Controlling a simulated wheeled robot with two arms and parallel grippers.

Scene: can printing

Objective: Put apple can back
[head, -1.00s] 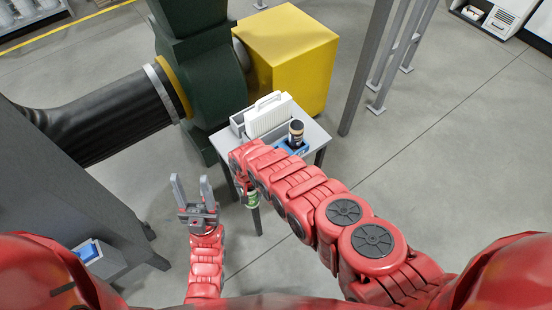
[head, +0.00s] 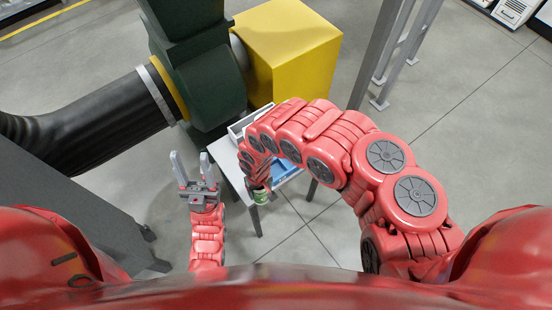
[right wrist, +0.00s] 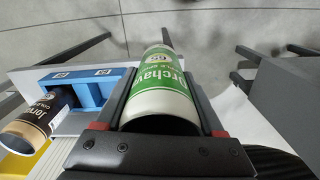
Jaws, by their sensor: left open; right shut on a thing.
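A green and white can (right wrist: 160,95) with a green label sits between the fingers of my right gripper (right wrist: 163,80), which is shut on it. In the head view the can (head: 261,198) hangs from the right gripper near the table's front edge. A blue holder with openings (right wrist: 88,92) stands on the table to the left of the can in the wrist view. In the head view part of the blue holder (head: 287,168) shows beside my right arm. My left gripper (head: 190,158) is open and empty, left of the table.
The small table (head: 222,153) also bears a pale tray (head: 240,128). A yellow box (head: 287,50) and dark green machine (head: 205,85) stand behind.

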